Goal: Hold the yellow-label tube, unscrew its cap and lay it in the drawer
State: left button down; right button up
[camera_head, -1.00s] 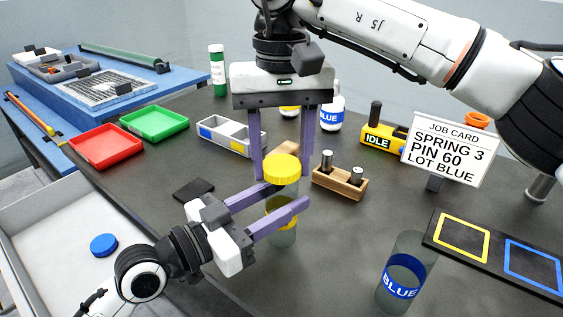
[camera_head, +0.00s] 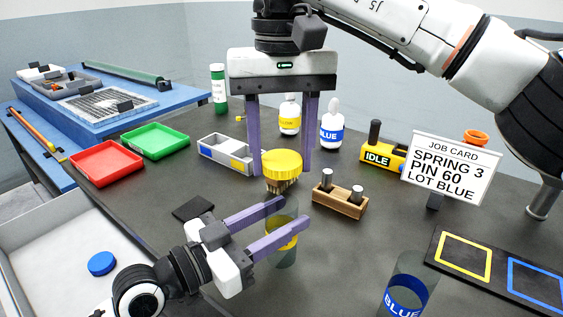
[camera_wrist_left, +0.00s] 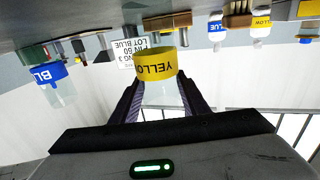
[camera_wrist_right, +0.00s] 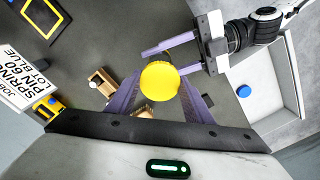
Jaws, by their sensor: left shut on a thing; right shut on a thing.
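The yellow-label tube (camera_head: 284,256) is clear and stands upright, gripped between the fingers of my left gripper (camera_head: 272,226). Its yellow label band shows large in the left wrist view (camera_wrist_left: 158,64). The yellow cap (camera_head: 282,162) is off the tube, a little above its open top. My right gripper (camera_head: 284,168) points down and is shut on this cap, which also shows in the right wrist view (camera_wrist_right: 160,82). The pale open drawer (camera_head: 50,236) is at the left, with a blue cap (camera_head: 102,263) lying in it.
A clear blue-label tube (camera_head: 406,296) stands front right, near a mat with yellow and blue squares (camera_head: 463,255). A wooden block with two pins (camera_head: 340,199), a grey divided tray (camera_head: 222,154), two dropper bottles and a job card (camera_head: 449,172) stand behind. A dark pad (camera_head: 193,208) lies left.

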pick_arm(q)
jog(key=c, duration=0.9)
grip_release()
jog(key=shift+c, duration=0.2)
